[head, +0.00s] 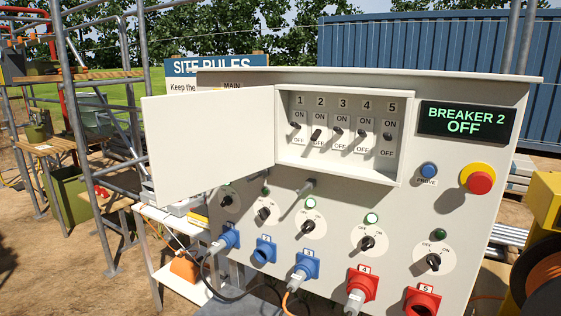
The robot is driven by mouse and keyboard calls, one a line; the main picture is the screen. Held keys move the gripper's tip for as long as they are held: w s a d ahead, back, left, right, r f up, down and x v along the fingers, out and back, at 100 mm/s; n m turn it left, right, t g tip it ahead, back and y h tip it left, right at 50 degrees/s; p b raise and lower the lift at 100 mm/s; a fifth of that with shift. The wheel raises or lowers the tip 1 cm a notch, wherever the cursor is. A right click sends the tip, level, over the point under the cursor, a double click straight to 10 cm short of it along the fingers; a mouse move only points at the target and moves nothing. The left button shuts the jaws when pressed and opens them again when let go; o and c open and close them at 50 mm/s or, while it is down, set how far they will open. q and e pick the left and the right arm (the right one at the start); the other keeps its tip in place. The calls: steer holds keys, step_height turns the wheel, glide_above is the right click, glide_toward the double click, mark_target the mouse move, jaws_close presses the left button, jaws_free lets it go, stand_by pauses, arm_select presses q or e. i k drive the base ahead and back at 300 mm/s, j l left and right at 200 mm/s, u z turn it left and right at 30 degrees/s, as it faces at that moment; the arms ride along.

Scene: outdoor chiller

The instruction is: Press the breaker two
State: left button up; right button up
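Breaker two (317,136) is a small dark toggle under the number 2, between ON and OFF labels, in the recessed breaker box (340,172) of the grey panel. Its lever sits lower and is angled differently from its neighbours. The display (466,121) reads "BREAKER 2 OFF". The breaker box door (208,145) stands open to the left. Breakers one (295,126), three (338,132), four (361,134) and five (388,137) sit beside it. Neither of my grippers shows in the head view.
A red stop button (480,182) on yellow and a blue button (429,170) sit right of the box. Rotary switches (308,226) and plug sockets (264,250) line the panel below. A grey handle-like part (307,187) juts out under the box. Scaffolding (75,130) stands left.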

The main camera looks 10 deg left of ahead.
mark_target(314, 137)
steer(key=i+j+z, duration=0.1)
steer(key=z, duration=0.4)
steer(key=j+z, duration=0.2)
steer(key=z, duration=0.3)
steer(key=j+z, duration=0.25)
steer(key=j, duration=0.55)
steer(key=j+z, duration=0.3)
steer(key=j, duration=0.55)
steer(key=k+j+z, duration=0.1)
steer(key=j+z, duration=0.15)
steer(key=j, duration=0.55)
steer(key=k+j, duration=0.1)
steer(key=j, duration=0.7)
steer(key=l+u, duration=0.5)
steer(key=l, duration=0.2)
steer(key=i+l+z, duration=0.1)
